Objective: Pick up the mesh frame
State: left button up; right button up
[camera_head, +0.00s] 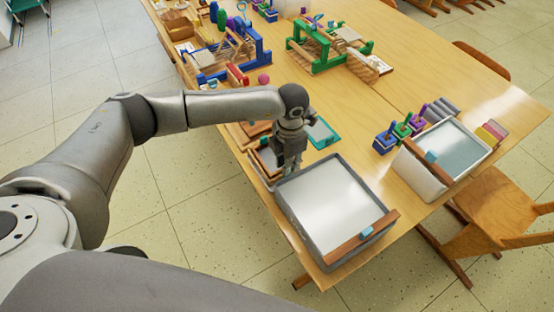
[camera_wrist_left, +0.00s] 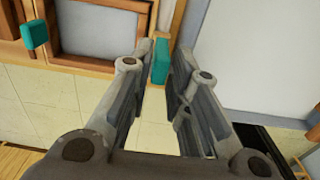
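The mesh frame, a wooden-rimmed frame with a grey panel (camera_head: 265,158), lies near the table's left edge beside a grey tub. In the left wrist view the mesh frame (camera_wrist_left: 103,62) is at the upper left, with one teal tab (camera_wrist_left: 35,36) at left and another teal tab (camera_wrist_left: 160,62) at its right side. My left gripper (camera_head: 290,168) points down over the frame's right side and hides part of it. In the wrist view my left gripper (camera_wrist_left: 163,55) is open, its fingertips on either side of the right teal tab; contact is unclear. My right gripper is not in view.
The grey tub (camera_head: 381,238) stands close to the right of the gripper. A teal frame (camera_head: 320,136) lies just behind. A white tub (camera_head: 425,184) and colored stamps (camera_head: 401,130) stand farther right. Small looms (camera_head: 325,52) fill the far table.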

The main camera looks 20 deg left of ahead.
pick_arm(q)
jog(key=shift+f, duration=0.15)
grip_shut()
